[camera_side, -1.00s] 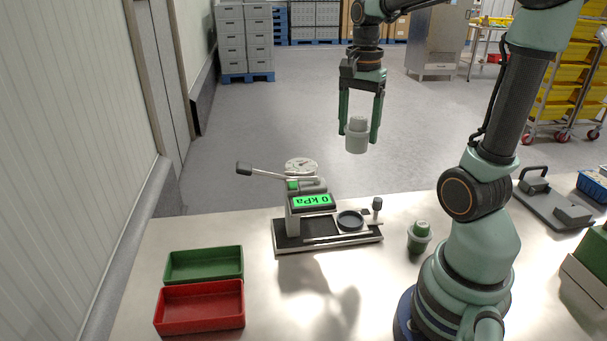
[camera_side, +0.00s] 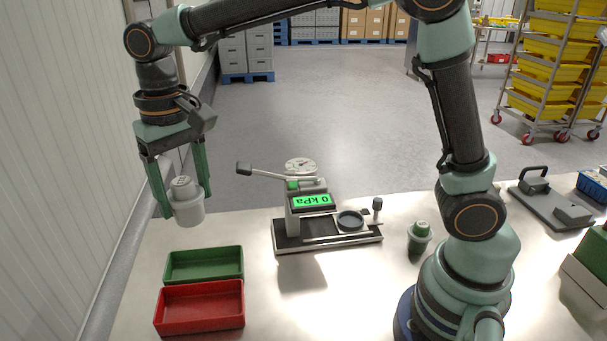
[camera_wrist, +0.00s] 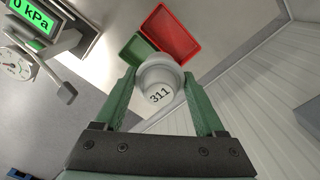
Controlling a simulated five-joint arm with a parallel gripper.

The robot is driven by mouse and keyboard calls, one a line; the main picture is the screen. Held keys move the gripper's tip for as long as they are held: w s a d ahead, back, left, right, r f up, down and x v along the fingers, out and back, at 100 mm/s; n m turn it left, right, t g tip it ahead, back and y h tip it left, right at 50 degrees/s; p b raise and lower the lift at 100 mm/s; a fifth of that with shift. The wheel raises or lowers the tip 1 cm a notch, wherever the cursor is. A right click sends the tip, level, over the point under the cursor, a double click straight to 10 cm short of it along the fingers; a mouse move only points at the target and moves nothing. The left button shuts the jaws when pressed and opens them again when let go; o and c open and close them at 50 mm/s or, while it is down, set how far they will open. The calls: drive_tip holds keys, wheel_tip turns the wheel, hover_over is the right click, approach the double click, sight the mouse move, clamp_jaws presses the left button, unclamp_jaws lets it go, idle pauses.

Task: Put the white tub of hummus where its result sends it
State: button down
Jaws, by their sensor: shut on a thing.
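My gripper (camera_side: 176,190) is shut on a white tub (camera_side: 188,208) and holds it in the air, above and behind the trays at the left. In the wrist view the tub (camera_wrist: 159,82) sits between the green fingers and shows the number 311. The green tray (camera_side: 204,264) and the red tray (camera_side: 199,307) lie side by side on the table and look empty. The press tester (camera_side: 310,218) stands mid-table with its display (camera_side: 312,201) reading 0 kPa and its round cup (camera_side: 350,221) empty. The tester display also shows in the wrist view (camera_wrist: 31,14).
A second tub with a green lid (camera_side: 419,236) stands right of the tester, near my base. A grey plate with a handle (camera_side: 550,203) and a blue crate (camera_side: 593,186) are at the far right. A panelled wall (camera_side: 70,150) runs along the left.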

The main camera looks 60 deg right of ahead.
drive_tip(key=a+f+n, duration=0.1)
drive_tip(key=a, duration=0.2)
hover_over(203, 312)
drive_tip(key=shift+f, duration=9.65)
drive_tip(key=shift+f, duration=0.1)
drive_tip(key=shift+c, duration=1.2)
unclamp_jaws()
